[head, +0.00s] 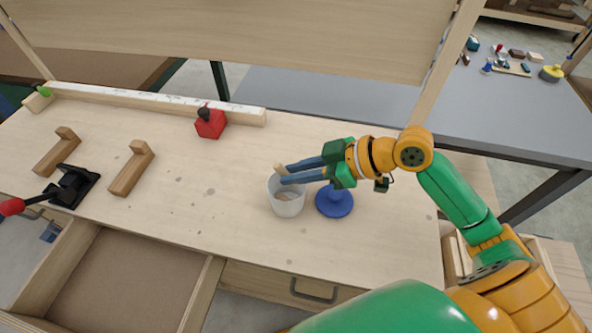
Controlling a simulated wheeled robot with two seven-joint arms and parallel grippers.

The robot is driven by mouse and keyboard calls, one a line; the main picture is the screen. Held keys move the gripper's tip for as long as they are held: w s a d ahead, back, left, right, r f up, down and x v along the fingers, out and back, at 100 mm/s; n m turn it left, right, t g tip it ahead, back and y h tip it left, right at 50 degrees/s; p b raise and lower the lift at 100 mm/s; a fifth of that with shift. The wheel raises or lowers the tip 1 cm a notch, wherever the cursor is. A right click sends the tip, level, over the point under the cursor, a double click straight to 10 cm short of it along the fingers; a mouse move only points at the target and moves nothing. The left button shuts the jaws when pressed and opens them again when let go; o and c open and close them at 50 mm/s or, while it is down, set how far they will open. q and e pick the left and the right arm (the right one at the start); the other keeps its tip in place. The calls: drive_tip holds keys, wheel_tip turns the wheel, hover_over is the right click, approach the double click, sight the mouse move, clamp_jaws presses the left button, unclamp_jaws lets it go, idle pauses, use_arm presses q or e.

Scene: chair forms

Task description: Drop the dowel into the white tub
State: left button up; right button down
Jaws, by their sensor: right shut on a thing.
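The white tub (289,207) stands on the workbench, left of a round blue base. My right gripper (283,173) reaches in from the right with its blue fingers over the tub's rim. It is shut on the dowel (280,168), whose pale wooden end shows at the fingertips; the fingers hide part of it. Some tan wood shows inside the tub below the fingers; I cannot tell whether it is the dowel's lower part. My left gripper is not in view.
The blue base (334,201) stands close to the tub, below my right gripper. A red block (210,124) with a dark knob sits by the back rail (160,101). An open drawer (120,280) is in front.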

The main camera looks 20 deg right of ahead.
idle(0.3)
drive_tip(key=c, duration=0.7)
unclamp_jaws()
drive_tip(key=shift+r, duration=0.1)
wheel_tip(320, 180, up, 8)
drive_tip(key=p, duration=0.8)
